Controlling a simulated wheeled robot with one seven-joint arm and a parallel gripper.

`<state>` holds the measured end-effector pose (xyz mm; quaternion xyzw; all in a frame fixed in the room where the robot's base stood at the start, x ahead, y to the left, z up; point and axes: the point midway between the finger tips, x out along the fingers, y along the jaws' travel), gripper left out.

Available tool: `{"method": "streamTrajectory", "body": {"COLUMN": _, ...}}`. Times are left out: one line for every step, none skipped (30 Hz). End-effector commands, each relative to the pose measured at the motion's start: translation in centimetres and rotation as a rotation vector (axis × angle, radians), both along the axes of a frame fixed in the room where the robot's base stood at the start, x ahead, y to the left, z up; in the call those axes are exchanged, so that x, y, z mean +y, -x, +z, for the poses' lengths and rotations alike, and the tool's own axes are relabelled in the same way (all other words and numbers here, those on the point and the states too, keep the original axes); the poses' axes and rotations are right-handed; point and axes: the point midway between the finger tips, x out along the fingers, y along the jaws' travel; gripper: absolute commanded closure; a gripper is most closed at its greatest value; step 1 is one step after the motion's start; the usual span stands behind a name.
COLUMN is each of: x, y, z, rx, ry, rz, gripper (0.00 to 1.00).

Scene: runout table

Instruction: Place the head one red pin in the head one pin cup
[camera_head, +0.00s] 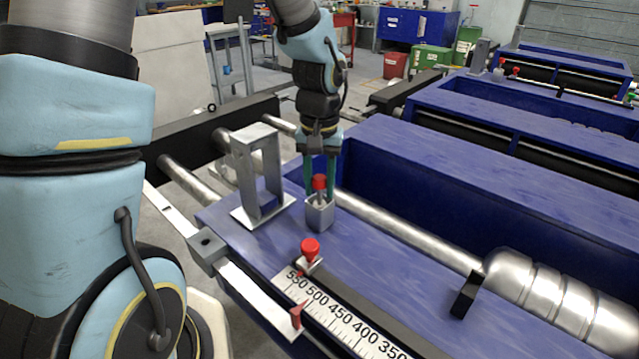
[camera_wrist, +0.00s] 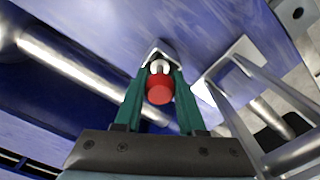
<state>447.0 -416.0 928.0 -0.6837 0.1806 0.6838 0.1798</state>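The red pin (camera_head: 319,182) stands upright in the grey pin cup (camera_head: 319,215) on the blue table top. Its round red head shows above the cup, with a short pale shank below it. My gripper (camera_head: 319,190) points down over the cup, its two green fingers on either side of the pin. The fingers look wider apart than the red head, with a slight gap. In the wrist view the red head (camera_wrist: 160,89) lies between the fingers, and the cup (camera_wrist: 161,50) shows beyond it. The shank's lower end is hidden.
A grey metal frame (camera_head: 257,172) stands close left of the cup. Another red-headed pin (camera_head: 310,249) sits on a slider by the white number scale (camera_head: 343,323) in front. A steel rod (camera_head: 400,230) and ribbed cylinder (camera_head: 560,300) lie to the right.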

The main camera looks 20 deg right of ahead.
Motion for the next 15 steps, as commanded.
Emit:
{"method": "streamTrajectory", "body": {"x": 0.00, "y": 0.01, "z": -0.04, "rx": 0.000, "ry": 0.000, "rz": 0.000, "gripper": 0.56}}
{"method": "streamTrajectory", "body": {"x": 0.00, "y": 0.01, "z": -0.03, "rx": 0.000, "ry": 0.000, "rz": 0.000, "gripper": 0.53}}
{"method": "streamTrajectory", "body": {"x": 0.01, "y": 0.02, "z": -0.03, "rx": 0.000, "ry": 0.000, "rz": 0.000, "gripper": 0.48}}
{"method": "streamTrajectory", "body": {"x": 0.01, "y": 0.02, "z": -0.03, "rx": 0.001, "ry": 0.000, "rz": 0.000, "gripper": 0.45}}
{"method": "streamTrajectory", "body": {"x": 0.01, "y": 0.02, "z": -0.02, "rx": 0.001, "ry": 0.000, "rz": 0.000, "gripper": 0.42}}
{"method": "streamTrajectory", "body": {"x": 0.00, "y": 0.02, "z": -0.02, "rx": 0.001, "ry": 0.000, "rz": 0.000, "gripper": 0.37}}
{"method": "streamTrajectory", "body": {"x": 0.00, "y": 0.02, "z": -0.02, "rx": 0.001, "ry": 0.000, "rz": 0.000, "gripper": 0.34}}
{"method": "streamTrajectory", "body": {"x": 0.00, "y": 0.01, "z": -0.02, "rx": 0.000, "ry": 0.000, "rz": 0.000, "gripper": 0.31}}
{"method": "streamTrajectory", "body": {"x": 0.00, "y": 0.01, "z": -0.02, "rx": 0.000, "ry": 0.000, "rz": 0.000, "gripper": 0.31}}
{"method": "streamTrajectory", "body": {"x": 0.00, "y": 0.01, "z": -0.01, "rx": 0.000, "ry": 0.000, "rz": 0.000, "gripper": 0.31}}
{"method": "streamTrajectory", "body": {"x": 0.00, "y": 0.01, "z": -0.01, "rx": 0.000, "ry": 0.000, "rz": 0.000, "gripper": 0.31}}
{"method": "streamTrajectory", "body": {"x": 0.00, "y": 0.01, "z": -0.01, "rx": 0.000, "ry": 0.000, "rz": 0.000, "gripper": 0.31}}
{"method": "streamTrajectory", "body": {"x": 0.00, "y": 0.01, "z": -0.01, "rx": 0.000, "ry": 0.000, "rz": 0.000, "gripper": 0.31}}
{"method": "streamTrajectory", "body": {"x": 0.00, "y": 0.01, "z": 0.00, "rx": 0.000, "ry": 0.000, "rz": 0.000, "gripper": 0.31}}
{"method": "streamTrajectory", "body": {"x": 0.00, "y": 0.01, "z": 0.06, "rx": 0.000, "ry": 0.000, "rz": 0.000, "gripper": 0.31}}
